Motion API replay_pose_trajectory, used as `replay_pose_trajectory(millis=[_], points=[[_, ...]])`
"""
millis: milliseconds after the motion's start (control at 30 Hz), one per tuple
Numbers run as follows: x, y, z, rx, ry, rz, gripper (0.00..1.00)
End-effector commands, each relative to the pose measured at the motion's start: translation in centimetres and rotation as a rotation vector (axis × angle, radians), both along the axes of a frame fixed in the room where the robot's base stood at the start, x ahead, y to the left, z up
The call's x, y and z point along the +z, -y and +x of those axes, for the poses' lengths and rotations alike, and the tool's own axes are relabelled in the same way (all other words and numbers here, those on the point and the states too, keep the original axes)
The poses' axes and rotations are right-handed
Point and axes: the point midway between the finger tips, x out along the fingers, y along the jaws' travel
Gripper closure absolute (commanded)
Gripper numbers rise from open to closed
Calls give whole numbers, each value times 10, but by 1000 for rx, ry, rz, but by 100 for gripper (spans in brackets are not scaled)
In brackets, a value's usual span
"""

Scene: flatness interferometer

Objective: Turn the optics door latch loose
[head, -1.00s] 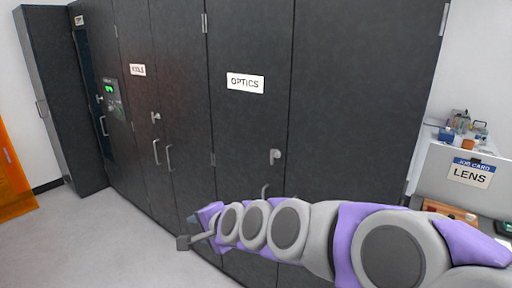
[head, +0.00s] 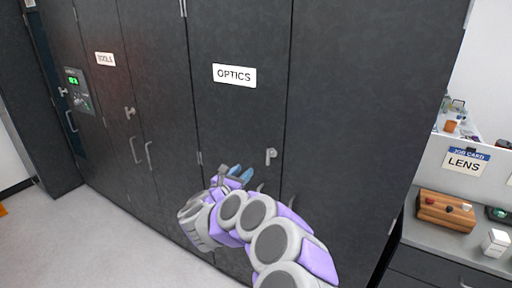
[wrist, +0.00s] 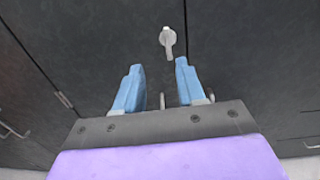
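The optics door latch (head: 271,156) is a small light-grey turn handle on the dark cabinet, below and right of the OPTICS label (head: 234,75). Its lever hangs downward. In the wrist view the latch (wrist: 168,42) is ahead of the fingers, near the middle at the top. My gripper (head: 236,173) is left of and slightly below the latch in the head view. Its two blue fingers (wrist: 155,80) are apart with nothing between them, not touching the latch. The optics door's pull handle is mostly hidden behind my arm.
The tools doors (head: 150,110) with their own latch (head: 130,112) and pull handles stand to the left, beside a panel with a green display (head: 73,80). A counter at right holds a wooden block (head: 446,211) and a LENS job card (head: 466,160). Grey floor lies lower left.

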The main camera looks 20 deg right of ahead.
Motion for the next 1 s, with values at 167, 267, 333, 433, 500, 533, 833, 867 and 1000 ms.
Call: replay_pose_trajectory(millis=[167, 267, 333, 433, 500, 533, 833, 867, 1000], points=[[-4, 11, -2, -45, 23, 2, 61], [-3, 17, 5, -46, 23, -2, 61], [-4, 26, 12, -43, 22, -1, 61], [-4, 40, 24, -46, 22, -4, 61], [-5, 50, 32, -42, 20, -3, 61], [-4, 53, 35, -42, 21, -3, 61], [-4, 90, 62, -42, 21, -2, 61], [-4, 93, 65, -42, 21, -2, 61], [-3, 107, 76, -43, 21, -3, 61]])
